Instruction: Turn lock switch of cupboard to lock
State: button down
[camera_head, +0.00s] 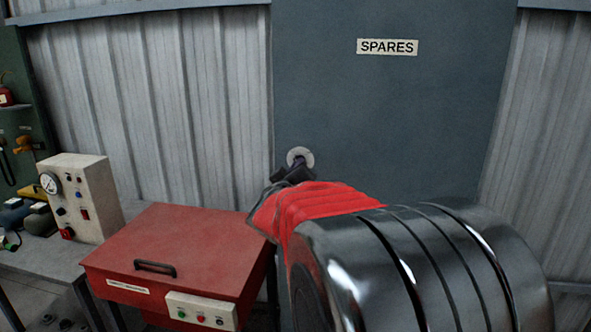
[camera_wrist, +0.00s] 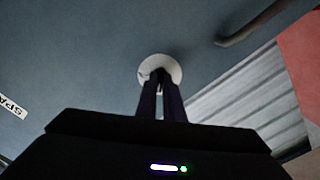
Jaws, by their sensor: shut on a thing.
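The cupboard (camera_head: 440,120) is a tall blue-grey door front with a "SPARES" label (camera_head: 387,47). Its lock switch has a round pale plate (camera_head: 305,154) near the door's left edge. The plate also shows in the wrist view (camera_wrist: 173,66), upper middle. My gripper (camera_head: 294,166) reaches the plate, and its two dark fingers (camera_wrist: 160,80) are shut on the switch knob in front of it. The fingers hide most of the knob, so I cannot tell which way it is turned. My arm covers the lower part of the door in the head view.
A red machine (camera_head: 190,240) with a black handle and a button box stands close left of my arm. A bench (camera_head: 50,262) with a gauge box (camera_head: 85,200) is farther left. A dark bar handle (camera_wrist: 255,25) is on the door. Corrugated wall (camera_head: 150,100) flanks the cupboard.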

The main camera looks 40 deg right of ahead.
jog(key=shift+d+n, duration=0.1)
jog(key=shift+n, duration=0.4)
jog(key=c, duration=1.9)
grip_release()
jog(key=shift+o, duration=0.2)
jog(key=v, duration=1.4)
